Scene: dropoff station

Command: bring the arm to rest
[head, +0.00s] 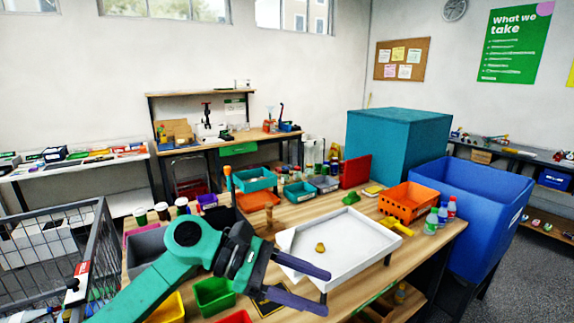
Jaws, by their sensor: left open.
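My left arm comes in from the lower left in teal and black. Its gripper (318,290) is open, with its two dark fingers pointing right and nothing between them. It is in front of the near left part of a white tray (364,258). A small brownish-yellow object (320,247) lies in the tray, apart from the fingers. My right gripper is not in view. The arm hides part of the table and some bins at the lower left.
The wooden table (432,237) holds an orange crate (407,203), small bottles (431,222), teal bins (254,180) and a green bin (213,296). A large blue bin (478,215) stands at the right. A wire cart (95,250) stands at the left.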

